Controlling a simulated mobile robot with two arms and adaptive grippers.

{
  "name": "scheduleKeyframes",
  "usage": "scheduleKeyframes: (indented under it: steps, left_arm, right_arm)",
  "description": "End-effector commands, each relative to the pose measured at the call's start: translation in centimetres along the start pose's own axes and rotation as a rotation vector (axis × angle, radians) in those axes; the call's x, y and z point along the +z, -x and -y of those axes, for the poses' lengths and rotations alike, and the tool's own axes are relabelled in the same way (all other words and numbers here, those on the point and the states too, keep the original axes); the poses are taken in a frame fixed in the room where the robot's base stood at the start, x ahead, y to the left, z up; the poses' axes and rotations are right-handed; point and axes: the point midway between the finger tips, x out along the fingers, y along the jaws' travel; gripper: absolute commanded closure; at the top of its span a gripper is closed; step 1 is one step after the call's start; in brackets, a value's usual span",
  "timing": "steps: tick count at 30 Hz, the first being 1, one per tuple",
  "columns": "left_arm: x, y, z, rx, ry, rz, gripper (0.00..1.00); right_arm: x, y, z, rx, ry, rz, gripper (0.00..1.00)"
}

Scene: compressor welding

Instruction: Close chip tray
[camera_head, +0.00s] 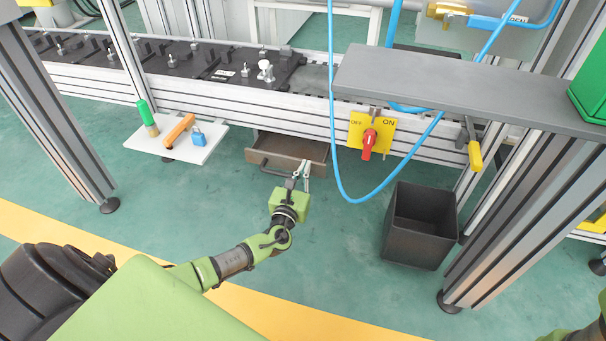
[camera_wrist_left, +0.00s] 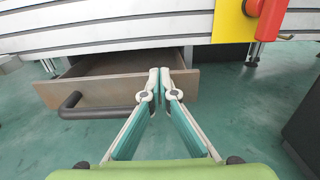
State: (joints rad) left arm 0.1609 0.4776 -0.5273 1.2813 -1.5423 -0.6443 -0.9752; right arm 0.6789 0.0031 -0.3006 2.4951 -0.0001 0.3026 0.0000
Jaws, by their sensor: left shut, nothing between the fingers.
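The chip tray (camera_head: 308,148) is a brown drawer under the workbench, pulled partly out, with its inside showing. In the left wrist view its front panel (camera_wrist_left: 120,93) carries a dark bar handle (camera_wrist_left: 70,104) at the left. My left gripper (camera_head: 304,166) is shut and empty at the tray's front. In the left wrist view its fingertips (camera_wrist_left: 160,74) overlap the right part of the front panel, right of the handle. I cannot tell whether they touch it. My right gripper is not in view.
A red switch (camera_head: 369,141) on a yellow plate sits right of the tray, with a blue hose (camera_head: 343,185) looping below. A dark bin (camera_head: 416,241) stands on the floor at right. A white shelf (camera_head: 192,147) with tools is at left. A grey shelf (camera_head: 450,88) juts out above.

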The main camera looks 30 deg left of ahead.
Motion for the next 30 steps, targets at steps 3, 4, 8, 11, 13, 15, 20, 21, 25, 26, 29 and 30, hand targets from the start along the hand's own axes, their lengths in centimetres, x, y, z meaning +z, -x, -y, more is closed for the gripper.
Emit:
scheduleKeyframes:
  steps: [3,4,8,11,13,15,20,21,25,26,29,30]
  left_arm:
    - [-0.3,-1.5,0.0,0.001,0.0,0.001,1.0]
    - [-0.3,-1.8,0.0,0.001,0.001,0.001,1.0]
    - [-0.2,-3.0,0.0,0.002,0.001,0.0,1.0]
    - [-0.2,-3.5,0.0,0.001,0.001,0.0,1.0]
    - [-0.1,-3.6,0.0,0.0,0.001,-0.001,1.0]
    - [-0.1,-3.7,0.0,0.0,0.001,-0.001,1.0]
    - [-0.1,-3.6,0.0,0.0,0.001,-0.001,1.0]
    - [-0.1,-3.6,0.0,0.001,0.001,-0.001,1.0]
    - [-0.1,-3.6,0.0,0.001,0.0,-0.001,1.0]
    - [-0.1,-3.6,-0.1,0.0,0.0,-0.001,1.0]
    - [-0.1,-3.7,-0.2,0.0,0.0,-0.001,1.0]
    - [-0.2,-3.7,-0.4,0.0,0.0,-0.001,1.0]
  right_arm:
    - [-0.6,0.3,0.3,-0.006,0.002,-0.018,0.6]
    - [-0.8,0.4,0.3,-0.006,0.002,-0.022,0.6]
    - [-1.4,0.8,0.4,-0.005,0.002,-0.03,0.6]
    - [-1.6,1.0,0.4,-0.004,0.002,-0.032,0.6]
    - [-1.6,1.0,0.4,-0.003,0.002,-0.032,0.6]
    - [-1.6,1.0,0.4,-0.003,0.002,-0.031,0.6]
    - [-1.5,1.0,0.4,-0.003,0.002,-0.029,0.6]
    - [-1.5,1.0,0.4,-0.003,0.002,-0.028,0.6]
    - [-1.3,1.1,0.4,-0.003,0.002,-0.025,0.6]
    - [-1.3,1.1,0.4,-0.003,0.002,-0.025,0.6]
    - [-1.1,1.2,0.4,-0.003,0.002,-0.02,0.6]
    - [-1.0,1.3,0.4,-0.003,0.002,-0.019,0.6]
